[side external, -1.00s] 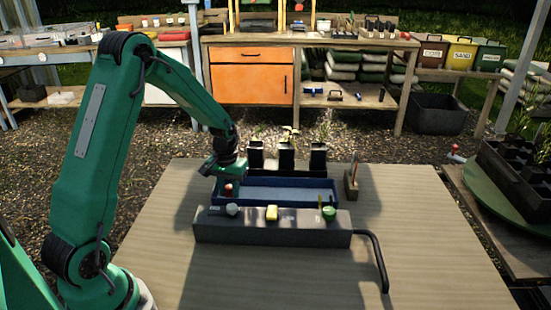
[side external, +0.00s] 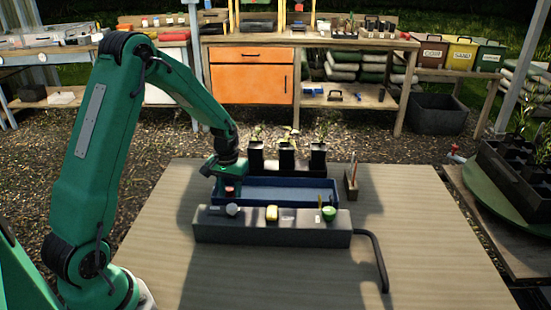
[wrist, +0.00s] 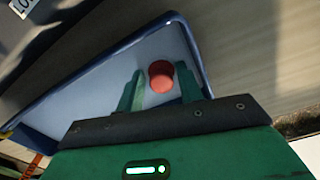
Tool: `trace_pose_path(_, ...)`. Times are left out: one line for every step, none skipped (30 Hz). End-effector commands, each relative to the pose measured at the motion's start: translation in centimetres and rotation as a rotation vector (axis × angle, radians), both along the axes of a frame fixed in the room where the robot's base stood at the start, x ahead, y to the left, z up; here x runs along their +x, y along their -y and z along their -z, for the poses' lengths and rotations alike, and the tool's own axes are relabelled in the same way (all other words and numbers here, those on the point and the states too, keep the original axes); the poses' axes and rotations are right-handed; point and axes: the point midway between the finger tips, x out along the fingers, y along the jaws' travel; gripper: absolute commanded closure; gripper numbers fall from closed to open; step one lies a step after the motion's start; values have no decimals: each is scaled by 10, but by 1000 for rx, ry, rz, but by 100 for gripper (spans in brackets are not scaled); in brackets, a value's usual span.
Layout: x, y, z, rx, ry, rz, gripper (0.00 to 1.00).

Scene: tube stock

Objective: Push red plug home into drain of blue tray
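The blue tray (side external: 318,203) stands on the work table behind a long grey rack. It also shows in the wrist view (wrist: 100,85). The red plug (side external: 229,190) is upright at the tray's left end. In the wrist view the plug (wrist: 161,76) sits between the two green fingers of my gripper (wrist: 160,82), close to both. My gripper (side external: 229,181) points down over the tray's left end and appears shut on the plug. The drain is hidden beneath the plug, and how deep the plug sits cannot be seen.
The grey rack (side external: 270,230) in front of the tray carries a grey, a yellow and a green piece. Black plant pots (side external: 287,160) stand close behind the tray. A small brown holder (side external: 351,187) stands to its right.

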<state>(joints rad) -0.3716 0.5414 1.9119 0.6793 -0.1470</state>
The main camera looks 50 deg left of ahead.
Motion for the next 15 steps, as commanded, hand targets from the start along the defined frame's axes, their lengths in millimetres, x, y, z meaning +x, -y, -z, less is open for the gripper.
trace_pose_path(-5, -3, 8, -4, -11, -7, 46)
trace_pose_path(-5, -3, 7, -4, -11, -7, 46)
trace_pose_path(-5, -3, 7, -4, -11, -7, 46)
trace_pose_path(-5, -3, 7, -4, -11, -7, 46)
trace_pose_path(-5, -3, 6, -4, -11, -7, 46)
trace_pose_path(-5, -3, 5, -4, -11, -7, 46)
trace_pose_path(-5, -3, 4, -4, -11, -7, 46)
trace_pose_path(-5, -3, 3, -4, -11, -8, 46)
trace_pose_path(-5, -3, 0, -4, -11, -8, 46)
trace_pose_path(-5, -3, -3, -4, -11, -8, 46)
trace_pose_path(-5, -3, -5, -3, -10, -8, 46)
trace_pose_path(-5, -3, -10, -3, -10, -8, 46)
trace_pose_path(-4, -3, -14, -4, -8, -8, 46)
trace_pose_path(-4, -3, -17, -3, -7, -8, 46)
trace_pose_path(-4, -2, -22, -3, -7, -7, 46)
